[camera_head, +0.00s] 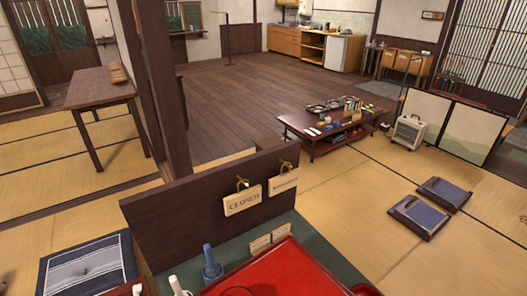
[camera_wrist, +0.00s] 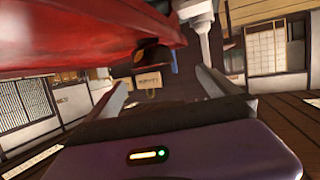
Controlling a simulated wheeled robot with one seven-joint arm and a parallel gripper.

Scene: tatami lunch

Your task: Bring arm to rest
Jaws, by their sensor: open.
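My gripper (camera_wrist: 163,88) shows in the wrist view. Its two grey fingers stand wide apart and nothing is between them. The wrist picture looks tilted or upside down. A large red surface (camera_wrist: 80,40) fills its upper left, close to the gripper; I cannot tell whether they touch. I cannot make out my gripper in the head view.
In the head view a red tray-like surface (camera_head: 285,268) lies near, with a blue upright object (camera_head: 211,264) beside it. A dark panel (camera_head: 175,215) carries a CLOSED sign (camera_head: 243,201). A low table (camera_head: 322,127) holds small items. Tatami (camera_head: 345,205) is open to the right.

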